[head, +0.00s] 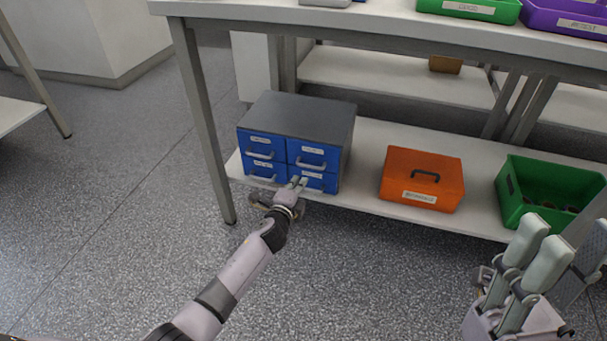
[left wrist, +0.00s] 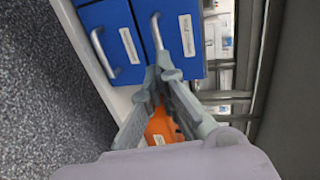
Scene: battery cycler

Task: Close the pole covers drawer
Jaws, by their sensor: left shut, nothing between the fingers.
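A dark grey cabinet (head: 305,112) with several blue drawers stands on the lower shelf. Its labels are too small to read, so I cannot tell which is the pole covers drawer. No drawer clearly sticks out in the head view. My left gripper (head: 299,182) is shut and empty in front of the lower right drawer (head: 323,184), partly hiding it. In the left wrist view, the shut left fingertips (left wrist: 162,72) are beside a blue drawer front (left wrist: 186,57) with a silver handle (left wrist: 157,31); contact is unclear. My right gripper (head: 538,245) is open and empty at lower right.
A table leg (head: 203,130) is left of the cabinet. The tabletop overhangs the shelf. The floor in front is clear.

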